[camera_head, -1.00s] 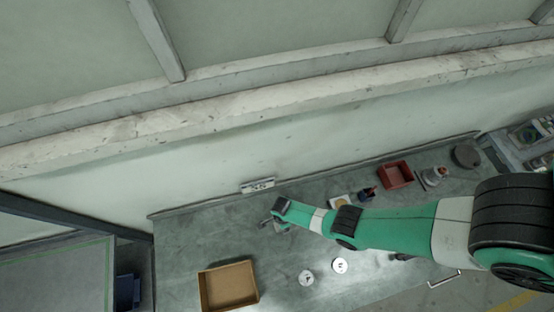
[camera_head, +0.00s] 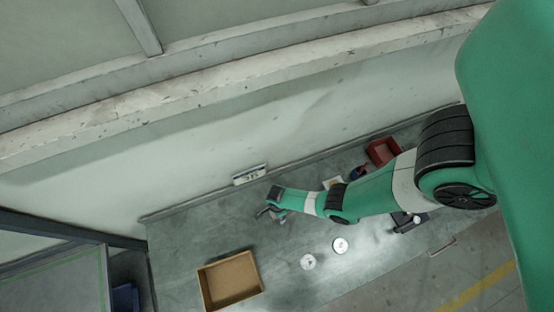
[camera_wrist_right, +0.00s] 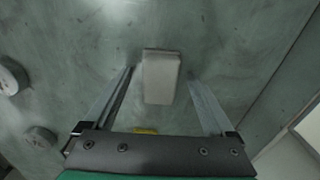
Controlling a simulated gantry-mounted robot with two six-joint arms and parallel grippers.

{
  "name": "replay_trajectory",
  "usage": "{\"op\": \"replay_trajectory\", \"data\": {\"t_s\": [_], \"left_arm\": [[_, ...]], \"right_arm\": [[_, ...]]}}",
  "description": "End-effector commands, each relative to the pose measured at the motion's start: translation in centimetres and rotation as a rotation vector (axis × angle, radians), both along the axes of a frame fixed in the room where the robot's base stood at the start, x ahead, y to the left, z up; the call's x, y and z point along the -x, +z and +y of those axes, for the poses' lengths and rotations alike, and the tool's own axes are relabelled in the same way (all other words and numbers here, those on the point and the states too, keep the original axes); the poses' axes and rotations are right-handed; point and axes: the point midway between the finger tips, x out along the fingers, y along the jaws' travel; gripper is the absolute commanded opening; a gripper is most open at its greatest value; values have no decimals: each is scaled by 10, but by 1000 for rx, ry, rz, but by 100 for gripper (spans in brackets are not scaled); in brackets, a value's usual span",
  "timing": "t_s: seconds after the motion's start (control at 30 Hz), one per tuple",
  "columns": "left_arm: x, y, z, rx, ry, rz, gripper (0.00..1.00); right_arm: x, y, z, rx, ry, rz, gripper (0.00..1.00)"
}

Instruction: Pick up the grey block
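The grey block (camera_wrist_right: 161,78) lies on the workbench in the right wrist view, a pale rectangular piece. My right gripper (camera_wrist_right: 160,72) is open, with one finger on each side of the block and a visible gap to both. I cannot tell how far above the bench the fingertips are. In the head view, my right arm reaches in from the right and its gripper (camera_head: 266,212) is low over the back part of the bench. The block is not clear in that view. My left gripper is not in view.
The bench (camera_head: 200,235) carries an open brown box (camera_head: 230,280) at the front left, two round metal discs (camera_head: 340,245) (camera_head: 308,262), and a red bin (camera_head: 382,151) at the back right. A small white sign (camera_head: 249,175) stands by the wall behind the gripper.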

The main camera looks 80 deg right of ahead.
Motion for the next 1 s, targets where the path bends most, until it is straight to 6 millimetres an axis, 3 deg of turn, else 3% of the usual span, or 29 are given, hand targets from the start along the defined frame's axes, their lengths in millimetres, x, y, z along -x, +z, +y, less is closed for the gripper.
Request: {"op": "replay_trajectory", "data": {"t_s": [0.07, 0.47, 1.0], "left_arm": [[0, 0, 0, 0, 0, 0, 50], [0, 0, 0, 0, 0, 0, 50], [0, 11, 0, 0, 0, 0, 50]], "right_arm": [[0, 0, 0, 0, 0, 0, 74], [0, 0, 0, 0, 0, 0, 2], [0, 11, 0, 0, 0, 0, 0]]}}
